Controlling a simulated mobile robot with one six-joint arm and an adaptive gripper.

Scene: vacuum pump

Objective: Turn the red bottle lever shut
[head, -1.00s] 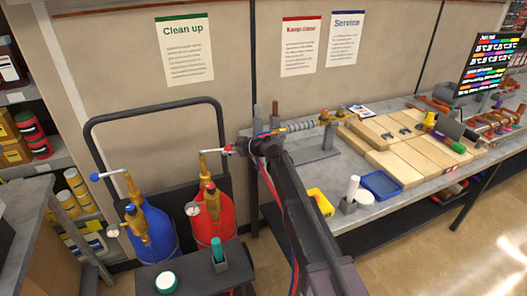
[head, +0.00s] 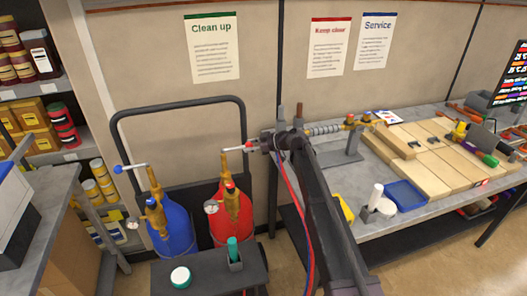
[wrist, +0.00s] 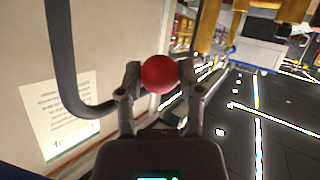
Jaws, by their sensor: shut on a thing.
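The red bottle (head: 220,228) stands upright on the cart, beside the blue bottle (head: 177,232). Its brass valve (head: 231,195) carries a light metal lever (head: 234,149) that points right. My gripper (head: 253,148) is at the lever's right end. In the wrist view, the red ball knob (wrist: 159,74) of the lever sits between the two fingertips, and my gripper (wrist: 160,78) is shut on it. The lever's rod is hidden behind the knob in that view. The blue bottle's lever (head: 133,167) has a blue knob and points left.
The cart's black handle frame (head: 180,104) rises behind the bottles. A small black table (head: 205,272) with a green item (head: 232,246) and a white-and-green jar (head: 180,276) stands in front. The workbench (head: 385,231) is at right, shelves at left.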

